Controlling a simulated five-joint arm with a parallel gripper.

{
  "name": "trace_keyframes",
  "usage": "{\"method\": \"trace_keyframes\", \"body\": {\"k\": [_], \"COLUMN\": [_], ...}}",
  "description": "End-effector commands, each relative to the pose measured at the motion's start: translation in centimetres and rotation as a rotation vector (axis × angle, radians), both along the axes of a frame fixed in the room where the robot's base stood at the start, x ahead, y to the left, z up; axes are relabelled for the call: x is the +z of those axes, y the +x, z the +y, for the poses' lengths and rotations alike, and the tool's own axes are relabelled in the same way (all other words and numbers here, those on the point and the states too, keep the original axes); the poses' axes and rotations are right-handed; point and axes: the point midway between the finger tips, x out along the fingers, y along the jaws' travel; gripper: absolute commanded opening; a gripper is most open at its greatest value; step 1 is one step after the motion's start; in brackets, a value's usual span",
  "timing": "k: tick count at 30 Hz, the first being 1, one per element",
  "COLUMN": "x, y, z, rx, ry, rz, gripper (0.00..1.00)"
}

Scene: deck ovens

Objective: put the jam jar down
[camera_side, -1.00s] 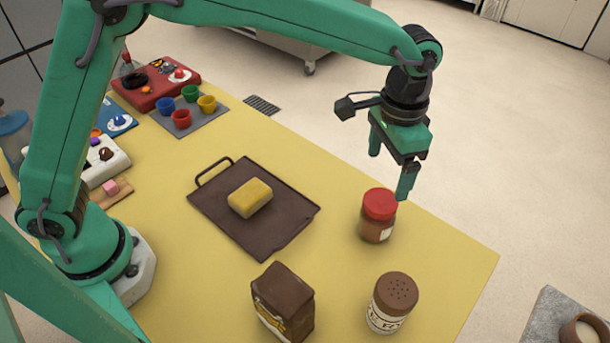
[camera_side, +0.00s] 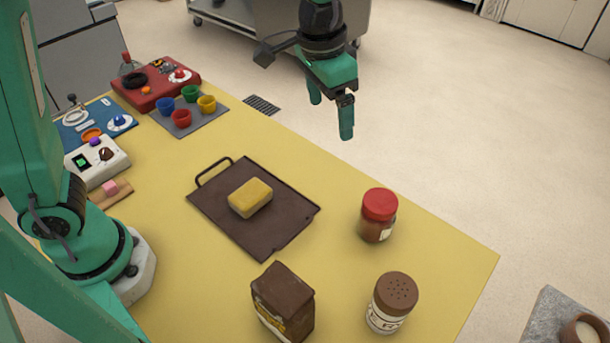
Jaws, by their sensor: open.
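The jam jar (camera_side: 377,217) has a red lid and a brownish body with a pale label. It stands upright on the yellow table (camera_side: 330,170), near the far right edge. My gripper (camera_side: 329,115) is open and empty. It is raised well above the jar, up and to the left of it in the picture, and does not touch it.
A dark tray (camera_side: 215,207) with a yellow sponge-like block (camera_side: 250,198) lies left of the jar. A shaker (camera_side: 391,303) and a brown carton (camera_side: 284,302) stand in front. Coloured cups (camera_side: 181,118) on a grey mat and several gadgets sit at the far left.

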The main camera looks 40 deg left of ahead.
Motion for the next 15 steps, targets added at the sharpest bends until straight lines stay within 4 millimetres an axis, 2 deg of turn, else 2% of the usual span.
{"method": "trace_keyframes", "body": {"k": [1,6,15], "x": [0.8,2.4,3.8], "y": [-0.6,-2.8,-7.6], "z": [1.4,5.6,11.8], "rx": [0.021,0.086,0.194], "ry": [-0.009,-0.028,-0.053], "rz": [-0.018,-0.070,-0.164], "gripper": [0.87,0.87,0.87]}}
